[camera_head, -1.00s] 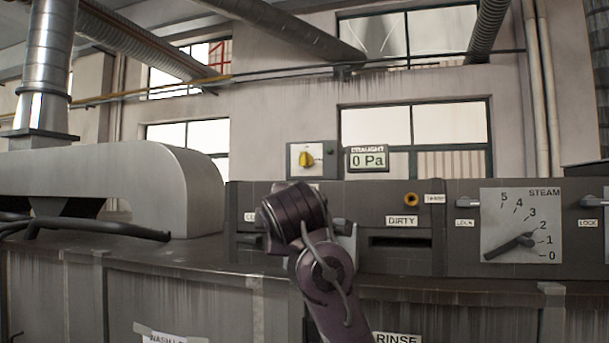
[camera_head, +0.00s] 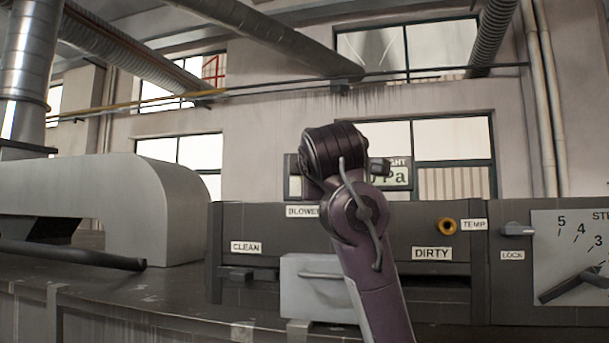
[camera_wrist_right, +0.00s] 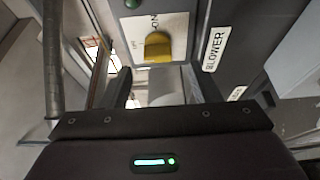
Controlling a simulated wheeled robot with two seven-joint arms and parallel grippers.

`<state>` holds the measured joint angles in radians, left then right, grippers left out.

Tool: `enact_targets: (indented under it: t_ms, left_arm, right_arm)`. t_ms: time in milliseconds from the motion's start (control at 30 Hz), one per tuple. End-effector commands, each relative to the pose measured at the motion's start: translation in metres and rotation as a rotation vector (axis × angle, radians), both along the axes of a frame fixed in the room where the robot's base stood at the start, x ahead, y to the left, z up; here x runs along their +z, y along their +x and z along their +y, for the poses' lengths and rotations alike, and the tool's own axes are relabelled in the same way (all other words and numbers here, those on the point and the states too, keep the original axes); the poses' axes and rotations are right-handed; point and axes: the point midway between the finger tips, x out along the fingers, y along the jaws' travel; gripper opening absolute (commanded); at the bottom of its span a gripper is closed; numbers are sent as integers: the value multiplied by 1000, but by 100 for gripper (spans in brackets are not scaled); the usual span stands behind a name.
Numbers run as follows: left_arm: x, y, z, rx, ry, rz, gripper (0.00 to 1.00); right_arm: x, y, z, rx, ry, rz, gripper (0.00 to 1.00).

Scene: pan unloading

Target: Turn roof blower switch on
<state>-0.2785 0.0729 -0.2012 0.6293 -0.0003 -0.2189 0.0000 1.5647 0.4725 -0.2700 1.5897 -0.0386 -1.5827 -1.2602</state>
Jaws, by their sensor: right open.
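The yellow blower knob (camera_wrist_right: 157,46) sits on a white plate (camera_wrist_right: 178,24) marked ON in the right wrist view. A BLOWER label (camera_wrist_right: 214,49) is beside the plate; it also shows partly in the head view (camera_head: 302,212). My right gripper (camera_wrist_right: 162,92) is open, its two dark fingers apart, with the knob ahead of the gap between them. I see no contact. In the head view my right arm hides the knob, and the gripper itself is not clear there. The knob's exact setting is hard to tell. My left gripper is not in view.
The draught display (camera_head: 398,176) is partly covered by my arm. A grey box with a handle (camera_head: 306,302) stands in front of the dark panel (camera_head: 240,222). A TEMP knob (camera_head: 446,226) and steam dial (camera_head: 577,240) are at right, a grey hood (camera_head: 160,200) at left.

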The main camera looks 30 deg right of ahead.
Motion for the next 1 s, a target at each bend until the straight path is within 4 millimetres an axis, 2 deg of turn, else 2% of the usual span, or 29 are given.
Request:
enact_targets:
  t_ms: [33,200,333,467,633,733,1000]
  left_arm:
    - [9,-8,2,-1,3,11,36]
    - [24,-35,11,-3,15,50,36]
    - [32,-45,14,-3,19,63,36]
    - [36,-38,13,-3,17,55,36]
    - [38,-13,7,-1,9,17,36]
    - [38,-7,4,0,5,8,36]
    - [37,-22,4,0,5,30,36]
  right_arm:
    - [3,8,-4,-2,1,6,56]
    - [4,34,-17,-1,1,5,56]
    - [3,48,-25,-1,3,3,56]
    - [0,56,-29,-1,2,4,56]
    - [-1,57,-29,0,1,0,56]
    - [-1,57,-29,0,1,0,56]
    - [-1,57,-29,0,1,0,22]
